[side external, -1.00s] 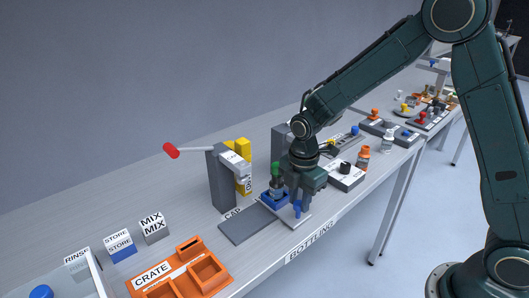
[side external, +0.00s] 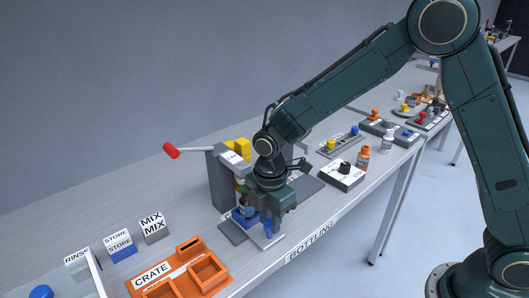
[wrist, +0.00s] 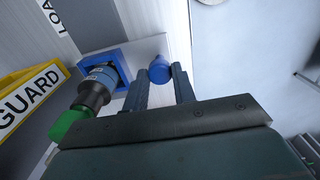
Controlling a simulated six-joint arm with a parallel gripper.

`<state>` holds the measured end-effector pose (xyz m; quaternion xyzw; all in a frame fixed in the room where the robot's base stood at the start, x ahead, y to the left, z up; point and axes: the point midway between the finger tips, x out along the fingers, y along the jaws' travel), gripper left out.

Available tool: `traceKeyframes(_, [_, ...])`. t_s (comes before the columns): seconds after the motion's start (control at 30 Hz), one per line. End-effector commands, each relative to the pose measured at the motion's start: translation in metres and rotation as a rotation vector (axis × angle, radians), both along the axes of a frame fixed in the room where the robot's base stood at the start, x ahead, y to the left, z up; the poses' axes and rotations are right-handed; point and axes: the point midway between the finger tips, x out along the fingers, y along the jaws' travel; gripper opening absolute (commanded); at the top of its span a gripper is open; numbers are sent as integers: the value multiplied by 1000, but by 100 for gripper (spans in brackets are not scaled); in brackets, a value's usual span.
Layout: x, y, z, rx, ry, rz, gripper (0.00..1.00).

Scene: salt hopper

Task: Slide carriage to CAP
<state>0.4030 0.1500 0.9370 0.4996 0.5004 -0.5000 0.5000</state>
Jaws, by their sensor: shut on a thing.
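The carriage is a pale plate (side external: 268,242) on a grey track (side external: 231,233); it also shows in the wrist view (wrist: 148,48). It bears a square blue holder (wrist: 122,62) and a blue knob (wrist: 160,70). A bottle (wrist: 100,78) with a dark neck and a green cap (wrist: 68,125) stands in the holder. In the side view my gripper (side external: 268,220) reaches down over the carriage and hides much of the bottle. Its fingers (wrist: 160,88) are shut on the blue knob. The carriage is beside the foot of a grey column (side external: 221,180).
The column carries a lever with a red handle (side external: 171,151). A yellow guard (wrist: 28,92) stands close to the bottle. An orange crate (side external: 180,272) and STORE and MIX blocks (side external: 153,228) lie to the left. A switch box (side external: 342,176) and bottles stand to the right.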

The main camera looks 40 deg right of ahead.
Motion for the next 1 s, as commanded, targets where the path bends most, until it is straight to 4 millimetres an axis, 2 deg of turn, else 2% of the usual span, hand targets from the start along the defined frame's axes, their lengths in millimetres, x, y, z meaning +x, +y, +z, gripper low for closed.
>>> traceKeyframes(0.2, [1, 15, 0, 0, -3, -1, 0])
traceKeyframes(0.5, [0, 17, 0, 5, -4, 4, 0])
traceKeyframes(0.53, [0, 18, 0, 6, -4, 5, 32])
traceKeyframes(0.6, [0, 17, 0, 5, -4, 5, 46])
traceKeyframes(0.63, [0, 17, 0, 5, -3, 4, 48])
traceKeyframes(1.0, [0, 15, 2, 1, -2, 0, 48])
